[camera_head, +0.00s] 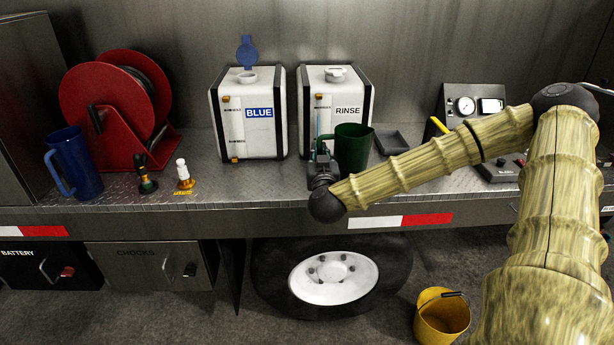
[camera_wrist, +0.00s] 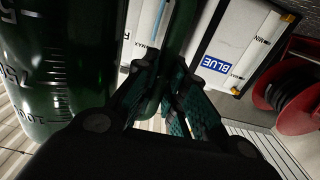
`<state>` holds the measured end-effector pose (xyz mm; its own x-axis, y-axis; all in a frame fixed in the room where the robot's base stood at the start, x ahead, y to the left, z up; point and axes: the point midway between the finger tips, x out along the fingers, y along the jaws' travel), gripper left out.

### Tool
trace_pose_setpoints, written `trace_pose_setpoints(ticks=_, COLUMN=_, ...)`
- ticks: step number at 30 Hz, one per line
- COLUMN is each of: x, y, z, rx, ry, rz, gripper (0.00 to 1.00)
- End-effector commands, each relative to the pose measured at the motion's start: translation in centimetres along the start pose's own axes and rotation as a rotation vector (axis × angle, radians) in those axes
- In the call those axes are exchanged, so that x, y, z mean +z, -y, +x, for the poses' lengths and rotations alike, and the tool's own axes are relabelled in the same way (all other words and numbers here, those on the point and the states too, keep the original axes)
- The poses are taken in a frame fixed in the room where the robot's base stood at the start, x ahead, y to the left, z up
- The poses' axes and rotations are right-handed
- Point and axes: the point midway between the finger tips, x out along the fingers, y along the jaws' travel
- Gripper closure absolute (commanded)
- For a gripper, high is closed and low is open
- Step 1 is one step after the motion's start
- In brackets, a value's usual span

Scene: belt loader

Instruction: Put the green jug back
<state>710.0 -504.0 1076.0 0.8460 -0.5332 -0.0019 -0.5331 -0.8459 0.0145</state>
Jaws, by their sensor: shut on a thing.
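The green jug (camera_head: 352,147) is upright at the deck in front of the RINSE tank, in the head view. In the wrist view its dark green body (camera_wrist: 60,75), with white volume marks, fills the left side. My gripper (camera_head: 322,165) is at the jug's left side; in the wrist view its fingers (camera_wrist: 168,95) are shut around the jug's green handle. I cannot tell whether the jug's base touches the deck. A dark grey tray (camera_head: 391,142) lies just right of and behind the jug.
The RINSE tank (camera_head: 335,85) and BLUE tank (camera_head: 247,140), its blue cap raised, stand behind. A blue jug (camera_head: 75,165), red hose reel (camera_head: 105,100) and two small valves (camera_head: 184,172) are left. A control box (camera_head: 497,170) is right. A yellow bucket (camera_head: 442,318) stands below.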

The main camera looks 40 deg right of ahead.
Motion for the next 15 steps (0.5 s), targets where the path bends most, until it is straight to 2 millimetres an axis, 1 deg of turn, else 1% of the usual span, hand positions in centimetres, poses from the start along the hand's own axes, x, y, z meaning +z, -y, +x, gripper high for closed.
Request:
trace_pose_setpoints(ticks=5, x=-0.2, y=1.2, z=1.0, rx=-0.006, ry=-0.002, rz=-0.004, gripper=1.00)
trace_pose_setpoints(ticks=15, x=0.2, y=4.3, z=4.5, rx=-0.010, ry=-0.001, rz=-0.004, gripper=1.00)
